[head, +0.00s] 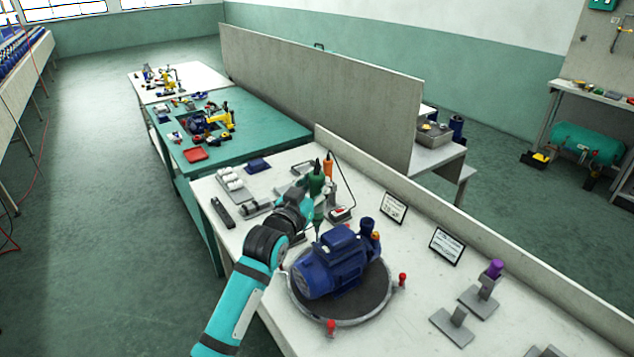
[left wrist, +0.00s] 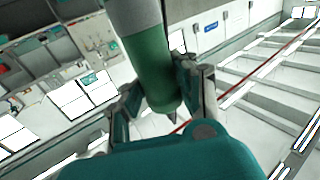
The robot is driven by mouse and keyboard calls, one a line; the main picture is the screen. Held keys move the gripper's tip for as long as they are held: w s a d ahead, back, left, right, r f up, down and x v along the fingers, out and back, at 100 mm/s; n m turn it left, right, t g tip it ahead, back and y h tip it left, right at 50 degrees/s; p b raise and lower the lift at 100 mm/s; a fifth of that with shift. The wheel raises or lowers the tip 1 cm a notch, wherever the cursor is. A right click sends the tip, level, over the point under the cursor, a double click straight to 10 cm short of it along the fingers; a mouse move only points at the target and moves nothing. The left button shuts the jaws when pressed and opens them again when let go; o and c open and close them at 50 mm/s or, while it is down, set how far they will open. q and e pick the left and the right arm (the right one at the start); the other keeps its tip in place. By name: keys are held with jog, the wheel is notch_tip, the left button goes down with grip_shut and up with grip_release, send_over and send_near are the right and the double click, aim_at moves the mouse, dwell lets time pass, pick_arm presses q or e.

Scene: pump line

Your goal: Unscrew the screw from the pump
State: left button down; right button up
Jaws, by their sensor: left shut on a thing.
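The blue pump (head: 335,262) lies on a round dark turntable (head: 345,318) on the white bench. No single screw can be made out on it. My left gripper (head: 310,193) is above the bench, behind and left of the pump in the head view. It is shut on a green power screwdriver (head: 317,182), held roughly upright and apart from the pump. The left wrist view shows the screwdriver's green body (left wrist: 150,72) between the two fingers, with a grey part beyond. My right gripper is not in view.
Red knobs (head: 331,327) stand around the turntable rim. An orange-handled tool (head: 328,166) stands behind the green one, near a dark cable. Two small signs (head: 394,207) stand right of the pump. Grey stands, one with a purple part (head: 495,268), are at the right.

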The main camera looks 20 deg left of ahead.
pick_arm(q)
jog(key=shift+f+p, duration=0.25)
jog(key=shift+p, duration=0.05)
dwell(0.9)
jog(key=shift+w+a+r+p, duration=0.1)
jog(key=shift+w+r+p, duration=0.05)
jog(key=shift+p, duration=0.15)
dwell(0.9)
jog(key=shift+w+r+p, duration=0.1)
jog(key=shift+r+p, duration=0.25)
jog(key=shift+p, duration=0.15)
dwell(1.2)
jog(key=shift+r, duration=0.25)
dwell(0.5)
jog(key=shift+r+p, duration=2.85)
jog(key=shift+p, duration=0.05)
jog(key=shift+f, duration=0.1)
